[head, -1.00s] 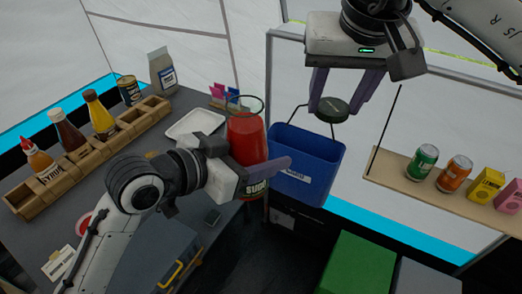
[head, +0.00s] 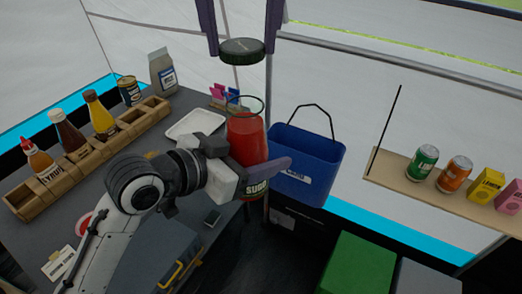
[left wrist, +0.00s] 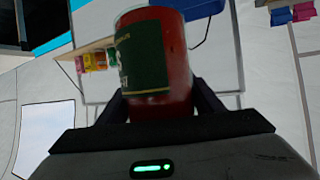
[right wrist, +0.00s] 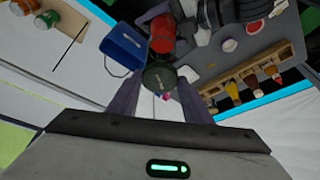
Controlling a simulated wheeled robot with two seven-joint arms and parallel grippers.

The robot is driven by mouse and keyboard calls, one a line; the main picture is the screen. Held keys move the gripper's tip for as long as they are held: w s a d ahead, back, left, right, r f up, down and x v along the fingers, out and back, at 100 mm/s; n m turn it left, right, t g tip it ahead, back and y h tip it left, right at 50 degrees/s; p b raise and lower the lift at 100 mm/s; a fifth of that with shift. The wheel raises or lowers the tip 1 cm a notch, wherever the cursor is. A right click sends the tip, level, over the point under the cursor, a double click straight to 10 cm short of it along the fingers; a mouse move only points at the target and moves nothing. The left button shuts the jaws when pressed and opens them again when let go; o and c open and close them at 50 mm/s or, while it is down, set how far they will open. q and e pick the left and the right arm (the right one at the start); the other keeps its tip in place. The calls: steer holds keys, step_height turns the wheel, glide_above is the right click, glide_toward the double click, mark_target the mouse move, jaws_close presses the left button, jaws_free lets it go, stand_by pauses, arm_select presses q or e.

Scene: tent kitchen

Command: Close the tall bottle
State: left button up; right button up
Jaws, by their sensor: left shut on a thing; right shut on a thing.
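The tall bottle (head: 247,135) is a clear jar of red sauce with a dark SUGO label and an open rim. My left gripper (head: 262,172) is shut around its lower part and holds it upright; it fills the middle of the left wrist view (left wrist: 178,70). The dark green lid (head: 242,52) is between the fingers of my right gripper (head: 241,40), held apart above the bottle's mouth. The right wrist view shows the lid (right wrist: 160,76) with the red bottle (right wrist: 162,36) beyond it. The right gripper's body is out of the head view.
A blue bin (head: 310,165) with a handle is just right of the bottle. A wooden rack (head: 95,150) of sauce bottles and a white tray (head: 194,124) are on the counter at left. A shelf (head: 400,178) with cans and cartons is at right.

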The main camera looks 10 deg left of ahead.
mark_target(243, 53)
steer(key=shift+f, duration=0.1)
steer(key=shift+f, duration=1.9)
steer(key=shift+s, duration=0.15)
steer(key=shift+f, duration=0.9)
steer(key=shift+f, duration=0.6)
steer(key=m+h, duration=0.1)
steer(key=m, duration=0.2)
steer(key=m+h, duration=0.1)
steer(key=m, duration=0.2)
steer(key=a+m+h, duration=0.1)
steer(key=m, duration=0.2)
steer(key=shift+m+g+h, duration=0.3)
steer(key=shift+m+g, duration=0.1)
